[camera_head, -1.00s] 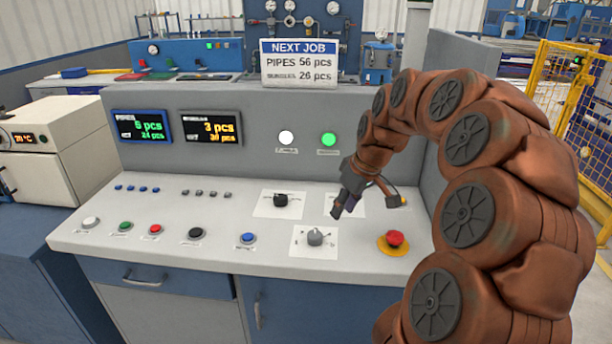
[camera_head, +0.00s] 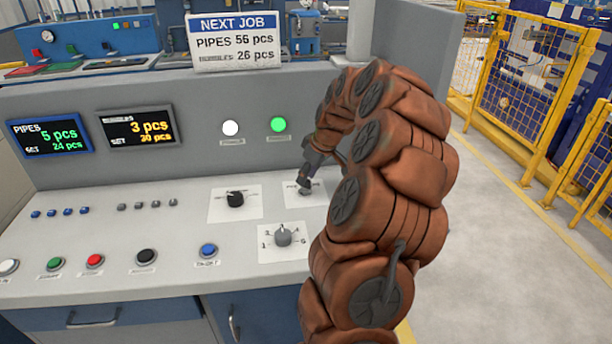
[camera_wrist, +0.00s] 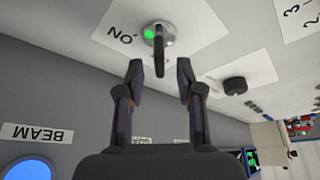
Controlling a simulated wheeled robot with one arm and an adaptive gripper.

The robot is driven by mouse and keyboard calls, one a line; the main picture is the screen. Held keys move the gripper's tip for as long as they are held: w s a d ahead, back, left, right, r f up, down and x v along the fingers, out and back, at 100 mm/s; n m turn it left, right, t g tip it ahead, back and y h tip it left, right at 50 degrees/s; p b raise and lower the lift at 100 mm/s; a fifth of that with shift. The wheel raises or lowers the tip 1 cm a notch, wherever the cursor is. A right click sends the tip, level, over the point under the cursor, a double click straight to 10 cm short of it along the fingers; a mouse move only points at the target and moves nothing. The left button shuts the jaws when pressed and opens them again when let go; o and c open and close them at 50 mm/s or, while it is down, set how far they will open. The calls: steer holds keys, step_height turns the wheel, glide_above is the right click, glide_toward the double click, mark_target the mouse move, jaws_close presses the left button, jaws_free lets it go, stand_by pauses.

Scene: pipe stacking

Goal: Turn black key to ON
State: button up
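The black key (camera_wrist: 160,52) stands in a round silver switch with a green mark, on a white plate (camera_wrist: 187,22) lettered ON, seen upside down in the wrist view. My gripper (camera_wrist: 160,80) is open, its two dark fingers apart with the key just beyond and between them in the picture; I see no contact. In the head view my gripper (camera_head: 304,185) is over the right-hand white plate (camera_head: 318,199) and hides most of the switch.
A black knob (camera_head: 235,199) is left of the switch, and a grey numbered knob (camera_head: 283,236) is nearer the front. Several push buttons line the front edge, including a blue one (camera_head: 208,250). The upright panel with a green lamp (camera_head: 278,124) rises behind.

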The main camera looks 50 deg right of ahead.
steer(key=shift+x, duration=1.1)
steer(key=shift+s, duration=0.1)
jaws_close()
steer(key=shift+d, duration=0.1)
